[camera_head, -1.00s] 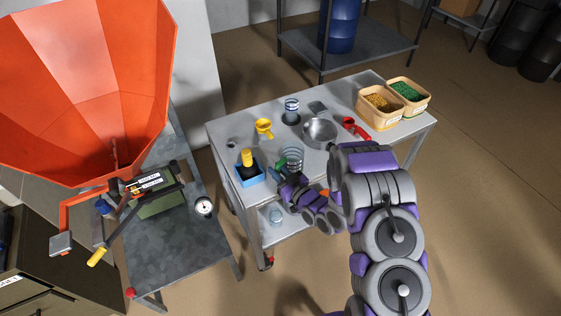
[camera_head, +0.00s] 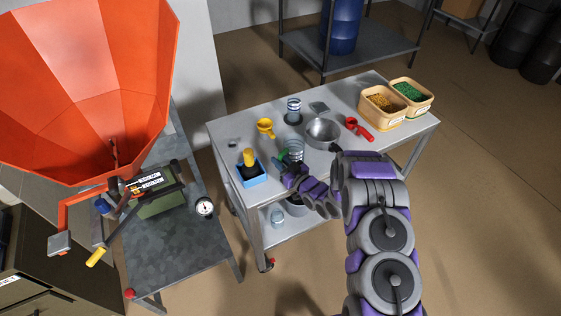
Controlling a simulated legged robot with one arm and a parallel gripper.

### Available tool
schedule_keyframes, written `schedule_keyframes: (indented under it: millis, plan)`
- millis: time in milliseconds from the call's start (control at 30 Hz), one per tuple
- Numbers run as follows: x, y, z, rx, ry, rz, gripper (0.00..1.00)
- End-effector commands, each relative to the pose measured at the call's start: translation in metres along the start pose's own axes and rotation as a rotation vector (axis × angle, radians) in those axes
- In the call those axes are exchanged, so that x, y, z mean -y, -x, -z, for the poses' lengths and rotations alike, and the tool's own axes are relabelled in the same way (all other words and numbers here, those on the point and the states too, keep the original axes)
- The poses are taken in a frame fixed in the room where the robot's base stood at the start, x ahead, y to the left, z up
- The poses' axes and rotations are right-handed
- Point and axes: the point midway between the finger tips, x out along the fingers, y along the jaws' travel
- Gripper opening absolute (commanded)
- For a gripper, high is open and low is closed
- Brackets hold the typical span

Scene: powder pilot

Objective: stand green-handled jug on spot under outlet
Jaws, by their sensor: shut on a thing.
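The green-handled jug (camera_head: 296,147) is a clear vessel with ring markings, at the near edge of the grey table. Its green handle (camera_head: 282,156) points left. My gripper (camera_head: 285,164) is shut on the handle; its fingertips are small and partly hidden. Whether the jug touches the tabletop is hard to tell. The big orange hopper (camera_head: 95,90) stands at the left, over a grey metal bench (camera_head: 185,255). The outlet is at its narrow lower end near a yellow-handled lever (camera_head: 98,257); I cannot make out a marked spot.
The table (camera_head: 225,132) also holds a blue box (camera_head: 251,179), yellow scoop (camera_head: 265,127), another ringed vessel (camera_head: 294,106), metal bowl (camera_head: 323,133), red scoop (camera_head: 361,131) and bins of yellow and green grains (camera_head: 381,125). A dial (camera_head: 204,207) sits on the bench edge. A gap separates bench and table.

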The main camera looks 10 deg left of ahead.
Motion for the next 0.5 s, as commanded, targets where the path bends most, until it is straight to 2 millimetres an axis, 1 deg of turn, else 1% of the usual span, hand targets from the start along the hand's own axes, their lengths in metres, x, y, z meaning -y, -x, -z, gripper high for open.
schedule_keyframes:
  millis: [233, 267, 500]
  plan:
    - [0.0, 0.0, -0.0001, -0.001, 0.0, 0.0, 0.0]
    - [-0.0001, 0.0001, 0.0002, -0.001, 0.0, 0.0, 0.27]
    - [-0.0012, 0.0013, 0.0006, -0.002, -0.002, 0.0, 0.49]
